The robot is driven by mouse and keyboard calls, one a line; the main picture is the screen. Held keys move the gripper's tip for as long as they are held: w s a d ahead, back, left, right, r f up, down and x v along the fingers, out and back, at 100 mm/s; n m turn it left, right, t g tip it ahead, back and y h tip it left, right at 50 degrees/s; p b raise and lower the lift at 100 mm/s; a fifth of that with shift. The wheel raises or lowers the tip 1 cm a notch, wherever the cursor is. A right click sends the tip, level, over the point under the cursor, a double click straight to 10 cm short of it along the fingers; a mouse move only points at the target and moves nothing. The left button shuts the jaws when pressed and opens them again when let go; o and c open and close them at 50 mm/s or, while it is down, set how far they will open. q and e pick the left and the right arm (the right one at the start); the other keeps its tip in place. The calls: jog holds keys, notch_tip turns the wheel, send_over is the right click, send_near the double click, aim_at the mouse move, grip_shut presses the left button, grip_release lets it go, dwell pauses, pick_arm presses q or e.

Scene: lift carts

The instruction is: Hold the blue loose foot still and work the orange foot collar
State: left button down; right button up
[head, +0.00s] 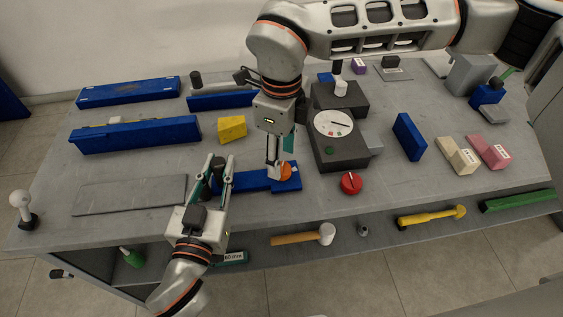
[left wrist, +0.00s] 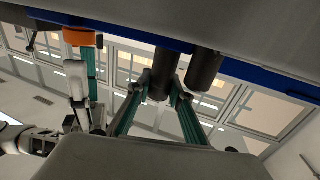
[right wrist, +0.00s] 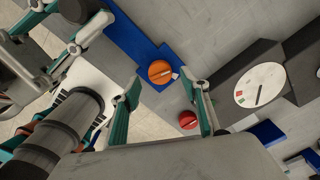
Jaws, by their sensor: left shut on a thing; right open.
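The blue loose foot (head: 245,181) lies flat on the bench, a long bar with a squarer block at its right end. The round orange foot collar (head: 287,170) sits on that block and shows a pale mark in the right wrist view (right wrist: 160,72). My left gripper (head: 213,172) is shut on a black upright post (left wrist: 161,75) at the foot's left end; a second black post (left wrist: 204,68) stands beside it. My right gripper (head: 278,164) is open, pointing down over the collar, which lies between its fingers in the right wrist view. One finger partly hides the collar in the head view.
A red knob (head: 351,183) and a dark grey box with a white dial (head: 333,123) stand right of the collar. A yellow wedge (head: 232,129) and blue bars (head: 135,134) lie behind. A grey plate (head: 130,195) is at the left. A mallet (head: 305,236) lies below the front edge.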

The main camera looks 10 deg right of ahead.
aim_at(282, 166)
jog(key=shift+f, duration=1.55)
jog(key=c, duration=1.1)
jog(key=shift+m, duration=0.3)
jog(key=m, duration=0.4)
jog(key=shift+m, duration=2.7)
jog(key=shift+w, duration=0.1)
